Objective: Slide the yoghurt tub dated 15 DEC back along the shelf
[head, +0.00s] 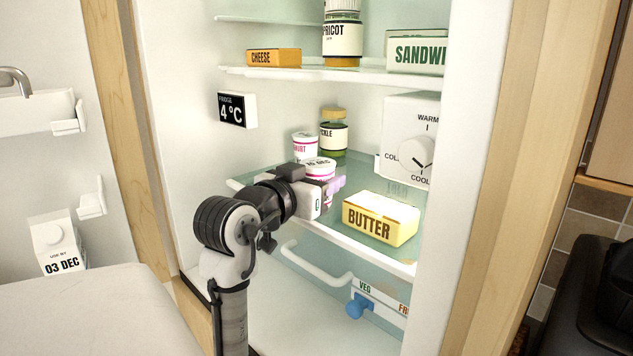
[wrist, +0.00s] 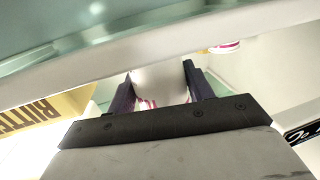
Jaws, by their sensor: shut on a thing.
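The yoghurt tub (head: 319,166) stands on the middle glass shelf (head: 280,160). Its white lid has a pink rim and a date that looks like 15 DEC. My gripper (head: 328,188) reaches in from the front left and is shut on this tub, hiding most of its body in the head view. In the wrist view the white tub (wrist: 160,82) sits between the two dark fingers of my gripper (wrist: 160,84). A second pink and white yoghurt tub (head: 305,146) stands just behind it; part of one also shows in the wrist view (wrist: 225,47).
A green jar with a label ending in KLE (head: 333,133) stands at the back, right of the rear tub. A yellow butter box (head: 381,218) stands to the right of my gripper. A white dial box (head: 408,140) is on the right wall. An upper shelf (head: 310,73) overhangs.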

